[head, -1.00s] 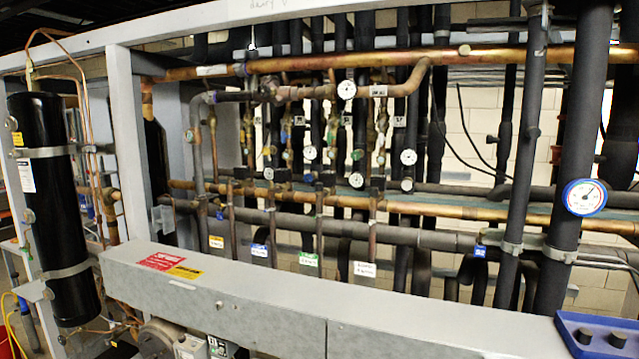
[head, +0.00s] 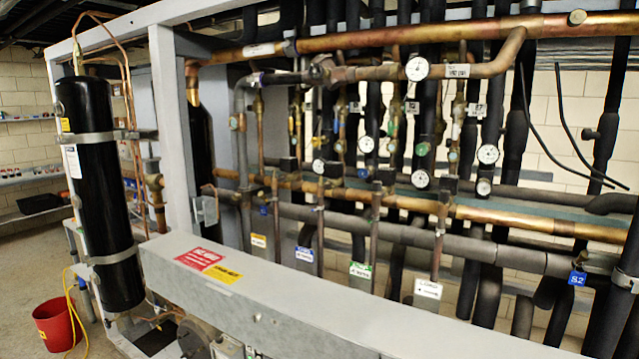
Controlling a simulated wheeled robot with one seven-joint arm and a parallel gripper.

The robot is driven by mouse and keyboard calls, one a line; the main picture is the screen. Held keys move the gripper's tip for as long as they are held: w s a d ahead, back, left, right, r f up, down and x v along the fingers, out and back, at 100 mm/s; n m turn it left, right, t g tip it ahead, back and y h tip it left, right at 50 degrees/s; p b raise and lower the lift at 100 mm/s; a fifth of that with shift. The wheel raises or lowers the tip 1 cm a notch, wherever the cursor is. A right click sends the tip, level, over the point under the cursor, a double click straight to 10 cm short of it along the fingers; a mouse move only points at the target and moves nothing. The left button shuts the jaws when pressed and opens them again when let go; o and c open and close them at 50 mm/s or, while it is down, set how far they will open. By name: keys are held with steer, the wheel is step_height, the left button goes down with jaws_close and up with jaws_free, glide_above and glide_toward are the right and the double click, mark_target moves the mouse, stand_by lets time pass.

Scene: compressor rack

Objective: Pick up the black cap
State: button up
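I cannot single out a loose black cap in this view. Several small dark, block-like tops sit on the upright copper pipes in the middle of the rack, one of them a dark top (head: 385,176) right of centre. They are too small to tell whether any is the black cap. My gripper is not in view.
A grey beam (head: 330,300) with red and yellow labels runs along the rack's front. A black cylinder (head: 98,190) stands upright at left. A red bucket (head: 55,325) with a yellow hose is on the floor. Shelves (head: 30,160) line the far left wall; floor there looks clear.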

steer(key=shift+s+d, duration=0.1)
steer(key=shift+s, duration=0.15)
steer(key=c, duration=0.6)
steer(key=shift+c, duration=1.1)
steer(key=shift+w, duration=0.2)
